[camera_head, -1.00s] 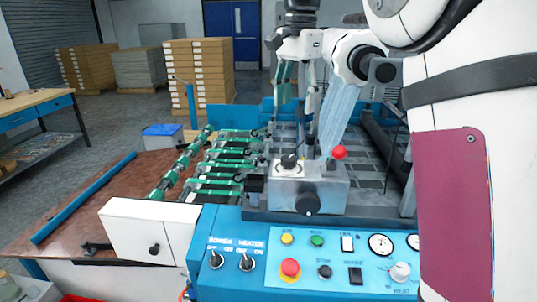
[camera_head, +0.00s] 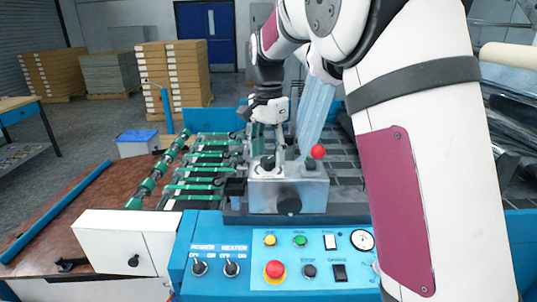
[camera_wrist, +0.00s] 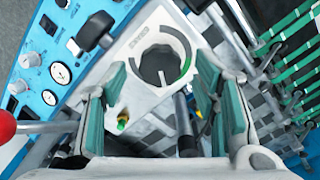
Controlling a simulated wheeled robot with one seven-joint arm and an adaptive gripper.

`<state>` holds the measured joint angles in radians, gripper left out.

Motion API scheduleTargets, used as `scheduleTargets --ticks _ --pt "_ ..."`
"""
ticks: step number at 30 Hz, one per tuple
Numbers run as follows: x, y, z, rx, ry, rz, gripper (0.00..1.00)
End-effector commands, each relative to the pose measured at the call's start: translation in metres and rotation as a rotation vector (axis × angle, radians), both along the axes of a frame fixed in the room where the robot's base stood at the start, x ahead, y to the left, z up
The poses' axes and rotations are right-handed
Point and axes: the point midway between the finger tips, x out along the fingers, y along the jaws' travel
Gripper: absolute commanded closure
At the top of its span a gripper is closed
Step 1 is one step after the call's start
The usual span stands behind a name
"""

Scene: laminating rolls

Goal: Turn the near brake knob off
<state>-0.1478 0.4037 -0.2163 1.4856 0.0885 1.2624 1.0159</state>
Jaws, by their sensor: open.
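A metal brake box (camera_head: 262,196) stands on the blue machine panel. On its top is a dark knob (camera_head: 267,163) in a round dial; the wrist view shows this dial, with a dark centre (camera_wrist: 160,62) and an arc that is green on its right side. My gripper (camera_head: 266,138) is just above and behind the box top. In the wrist view my gripper (camera_wrist: 165,92) is open, its green-padded fingers on either side of the dial's lower part, nothing between them. Whether they touch the knob is unclear.
A red ball lever (camera_head: 318,151) stands at the box's right, and a black front knob (camera_head: 289,205) sticks out toward me. The control panel (camera_head: 210,240) has switches and a red stop button (camera_head: 275,269). Green-banded rollers (camera_head: 205,165) lie left of the box.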

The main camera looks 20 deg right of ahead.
Motion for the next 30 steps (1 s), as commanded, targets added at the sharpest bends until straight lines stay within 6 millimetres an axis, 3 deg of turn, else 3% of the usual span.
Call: scheduleTargets --ticks 4,13,20,30 --pt "-0.0004 0.0001 -0.0097 0.000 0.001 0.000 0.45" --pt "-0.0001 0.0001 -0.0116 0.000 -0.001 0.000 0.45" --pt "-0.0001 0.0000 -0.0114 0.000 -0.001 0.001 0.94" --pt "-0.0003 -0.0001 -0.0113 0.000 0.000 0.033 0.93"
